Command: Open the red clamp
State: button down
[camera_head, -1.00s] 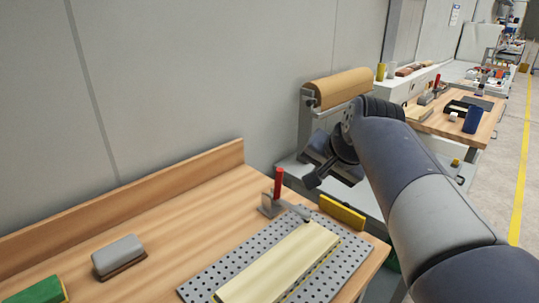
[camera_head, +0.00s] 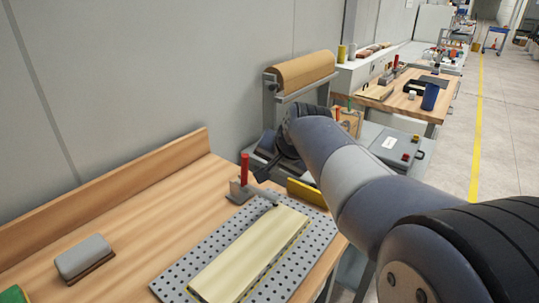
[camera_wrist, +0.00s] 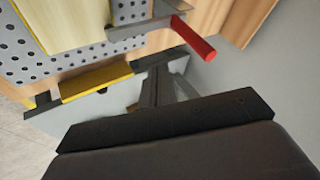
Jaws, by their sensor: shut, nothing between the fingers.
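The red clamp (camera_head: 244,170) stands at the far end of the perforated metal plate on the wooden bench. Its red handle points up, and its arm reaches over the end of the pale board (camera_head: 247,255). In the wrist view the red handle (camera_wrist: 194,38) shows at the upper right, with the clamp's metal arm beside it. My gripper (camera_head: 264,173) is just right of the clamp in the head view, apart from the handle. In the wrist view my gripper (camera_wrist: 160,85) is shut and empty, with its fingers pointing toward the bench edge below the clamp.
The perforated plate (camera_head: 183,270) lies under the board, with a yellow bar (camera_head: 305,192) at its far end. A grey-topped block (camera_head: 83,257) sits on the bench at left. A brown roll (camera_head: 303,71) stands behind my arm. The bench's middle is clear.

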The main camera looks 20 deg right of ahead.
jog(key=shift+x, duration=1.1)
jog(key=shift+w+a+r, duration=0.1)
jog(key=shift+w+a, duration=0.75)
jog(key=shift+a, duration=0.1)
jog(key=shift+w+a+p, duration=0.3)
jog(key=shift+w+a, duration=0.2)
jog(key=shift+a, duration=0.05)
jog(key=shift+r+p, duration=0.25)
jog(key=shift+p, duration=0.1)
